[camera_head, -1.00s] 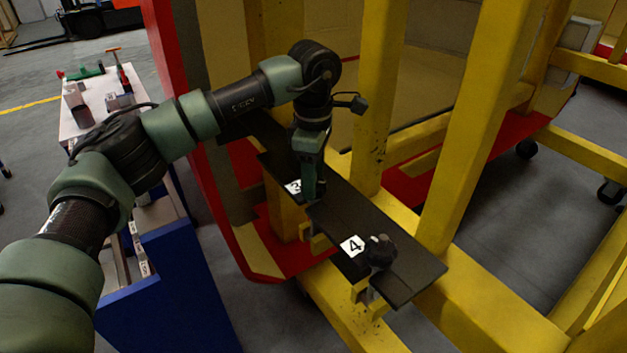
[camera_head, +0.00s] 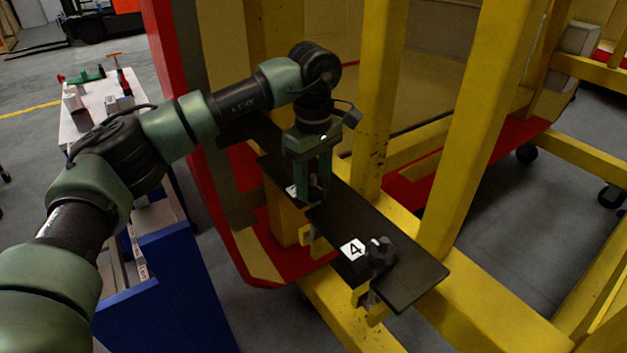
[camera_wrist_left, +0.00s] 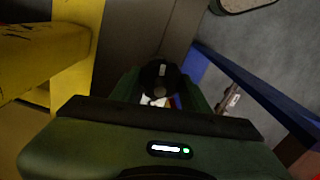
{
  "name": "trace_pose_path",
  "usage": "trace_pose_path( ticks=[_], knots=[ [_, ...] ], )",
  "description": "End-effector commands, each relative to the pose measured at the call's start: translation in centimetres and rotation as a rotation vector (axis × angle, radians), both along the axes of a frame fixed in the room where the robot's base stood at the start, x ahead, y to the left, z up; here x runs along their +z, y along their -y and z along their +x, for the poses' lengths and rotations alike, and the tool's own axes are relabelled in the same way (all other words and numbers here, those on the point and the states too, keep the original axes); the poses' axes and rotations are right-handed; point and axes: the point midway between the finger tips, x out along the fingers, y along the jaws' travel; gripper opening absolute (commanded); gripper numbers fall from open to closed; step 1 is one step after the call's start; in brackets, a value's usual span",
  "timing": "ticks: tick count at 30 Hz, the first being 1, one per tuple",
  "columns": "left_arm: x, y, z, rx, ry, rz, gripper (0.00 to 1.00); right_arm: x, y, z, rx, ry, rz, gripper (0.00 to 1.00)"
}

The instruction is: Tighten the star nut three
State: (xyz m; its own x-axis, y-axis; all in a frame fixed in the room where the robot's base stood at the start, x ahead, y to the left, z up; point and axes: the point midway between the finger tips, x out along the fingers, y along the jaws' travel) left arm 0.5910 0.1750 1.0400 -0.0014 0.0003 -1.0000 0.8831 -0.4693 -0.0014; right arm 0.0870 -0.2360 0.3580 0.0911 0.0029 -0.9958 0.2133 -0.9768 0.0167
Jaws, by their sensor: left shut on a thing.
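My left gripper (camera_head: 311,190) points down over the dark plate by the number 3 label, which it now mostly covers in the head view. In the left wrist view, a dark round star nut (camera_wrist_left: 160,76) sits between the two green fingers, and my left gripper (camera_wrist_left: 168,90) is shut on it. A piece of the white label (camera_wrist_left: 150,101) shows beside this nut. Another star nut (camera_head: 381,252) stands on the plate next to the number 4 label (camera_head: 353,249), apart from the gripper. My right gripper is not in view.
The dark plate (camera_head: 415,275) rests on a yellow frame (camera_head: 470,300). Yellow posts (camera_head: 378,110) rise close to the right of my left arm. A blue cart (camera_head: 175,290) stands at lower left, and a white table (camera_head: 95,105) with tools is at upper left.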

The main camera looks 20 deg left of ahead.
Motion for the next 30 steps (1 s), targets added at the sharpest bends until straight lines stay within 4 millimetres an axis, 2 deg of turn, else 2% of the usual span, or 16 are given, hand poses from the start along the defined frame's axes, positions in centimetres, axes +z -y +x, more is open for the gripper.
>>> trace_pose_path(
  ticks=[10, 11, 12, 13, 23, 26, 30],
  knots=[
    [0.3, 0.0, 0.2, 0.002, 0.008, -0.003, 0.05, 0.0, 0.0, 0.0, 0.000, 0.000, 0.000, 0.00],
    [0.3, 0.0, 0.2, 0.002, 0.008, -0.003, 0.54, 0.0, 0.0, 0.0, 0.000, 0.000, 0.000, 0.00],
    [0.3, 0.0, 0.2, 0.002, 0.008, -0.003, 0.65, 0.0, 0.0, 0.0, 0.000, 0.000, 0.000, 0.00],
    [0.3, 0.0, 0.2, 0.002, 0.008, -0.003, 0.68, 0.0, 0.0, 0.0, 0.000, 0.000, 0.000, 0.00],
    [0.3, 0.0, 0.1, 0.001, 0.003, -0.001, 0.68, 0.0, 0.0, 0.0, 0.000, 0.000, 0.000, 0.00],
    [1.3, 0.0, 0.1, 0.001, 0.005, -0.001, 0.68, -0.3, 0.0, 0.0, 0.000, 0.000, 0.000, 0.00],
    [3.6, 0.0, 0.2, 0.001, 0.008, -0.002, 0.68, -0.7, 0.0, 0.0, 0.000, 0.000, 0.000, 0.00]
  ],
)
